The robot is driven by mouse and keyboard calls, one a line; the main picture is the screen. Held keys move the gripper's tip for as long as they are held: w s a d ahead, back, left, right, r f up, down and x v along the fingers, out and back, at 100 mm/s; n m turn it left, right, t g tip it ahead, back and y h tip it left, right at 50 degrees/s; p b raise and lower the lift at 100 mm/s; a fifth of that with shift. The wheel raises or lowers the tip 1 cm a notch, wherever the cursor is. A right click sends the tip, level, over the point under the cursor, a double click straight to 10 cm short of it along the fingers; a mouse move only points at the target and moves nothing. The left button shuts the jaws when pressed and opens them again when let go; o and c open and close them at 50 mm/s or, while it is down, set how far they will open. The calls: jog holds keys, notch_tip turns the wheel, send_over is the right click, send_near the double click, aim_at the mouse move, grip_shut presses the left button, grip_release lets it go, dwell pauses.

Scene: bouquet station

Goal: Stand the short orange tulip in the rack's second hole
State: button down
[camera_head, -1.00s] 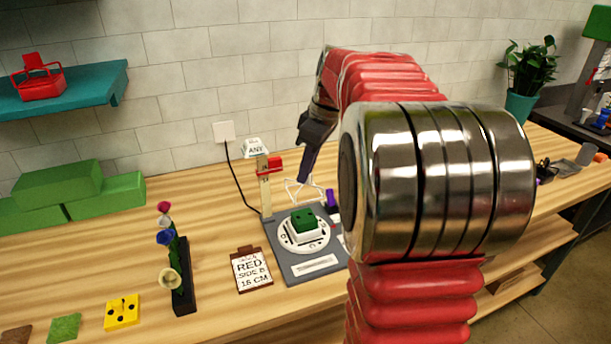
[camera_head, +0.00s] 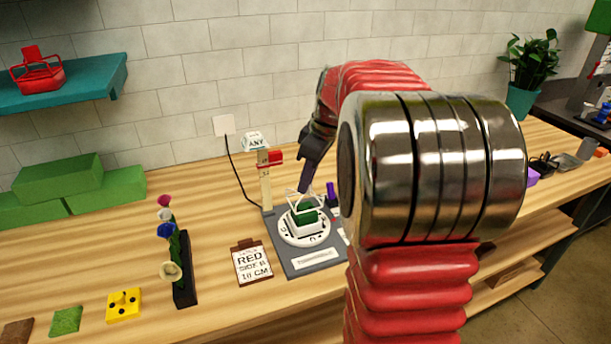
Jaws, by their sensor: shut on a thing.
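My gripper (camera_head: 304,188) is dark and points down over the grey station at the middle of the bench. It appears shut on a thin white wire frame (camera_head: 306,203), which hangs at its tip just above or against a green block (camera_head: 305,214) in a white holder; I cannot tell whether they touch. I see no short orange tulip; my large arm hides part of the bench.
The grey station (camera_head: 319,262) has a round white dial (camera_head: 287,234) and a post with a red clip (camera_head: 270,158). A "RED SIDE B 18 CM" card (camera_head: 252,263) lies left of it. A yellow block (camera_head: 124,305) and green blocks (camera_head: 107,190) are further left.

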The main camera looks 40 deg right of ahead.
jog(key=shift+f, duration=0.2)
jog(key=shift+f, duration=2)
jog(key=shift+f, duration=0.1)
dwell(1.1)
jog(key=c, duration=1.8)
grip_release()
jog(key=shift+o, duration=0.3)
jog(key=o, duration=0.4)
